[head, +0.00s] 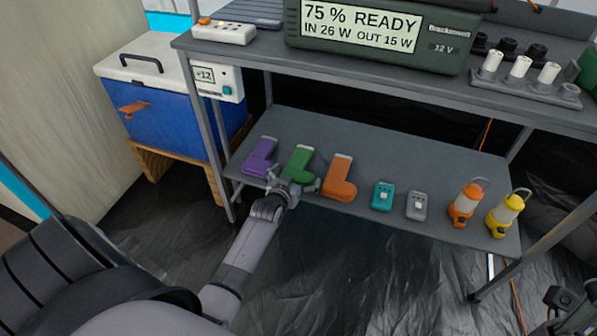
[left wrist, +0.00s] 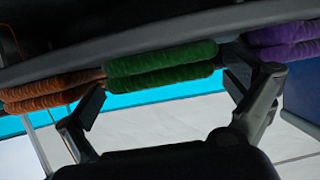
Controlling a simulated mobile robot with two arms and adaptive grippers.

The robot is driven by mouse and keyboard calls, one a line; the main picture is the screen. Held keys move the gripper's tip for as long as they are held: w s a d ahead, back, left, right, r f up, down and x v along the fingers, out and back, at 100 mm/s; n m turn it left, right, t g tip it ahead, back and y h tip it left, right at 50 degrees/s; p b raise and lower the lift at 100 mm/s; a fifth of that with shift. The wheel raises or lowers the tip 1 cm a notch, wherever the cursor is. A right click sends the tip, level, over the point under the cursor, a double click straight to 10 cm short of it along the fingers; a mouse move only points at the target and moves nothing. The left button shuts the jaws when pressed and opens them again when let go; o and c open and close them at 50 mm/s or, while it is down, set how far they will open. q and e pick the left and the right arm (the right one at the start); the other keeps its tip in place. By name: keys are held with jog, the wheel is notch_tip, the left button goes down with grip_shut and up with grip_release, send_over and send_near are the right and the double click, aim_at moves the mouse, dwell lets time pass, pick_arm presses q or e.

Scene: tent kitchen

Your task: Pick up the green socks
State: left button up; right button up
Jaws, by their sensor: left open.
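The green socks (head: 300,163) lie on the lower grey shelf, between the purple socks (head: 260,157) and the orange socks (head: 338,180). My left gripper (head: 293,184) is open at the shelf's front edge, at the near end of the green socks, and hides part of that end. In the left wrist view the green socks (left wrist: 160,67) show as a folded pair past the open fingers (left wrist: 178,92), roughly centred between them. No grip on them shows. A dark part at the lower right edge of the head view may be my right gripper; its jaws are unclear.
On the same shelf (head: 400,155) stand a teal device (head: 383,195), a grey device (head: 416,205), an orange lantern (head: 466,203) and a yellow lantern (head: 505,215). The upper shelf overhangs behind. A blue cooler (head: 165,105) stands at the left.

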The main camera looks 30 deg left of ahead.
pick_arm(q)
jog(key=c, duration=1)
jog(key=shift+r, duration=0.15)
jog(key=shift+c, duration=0.2)
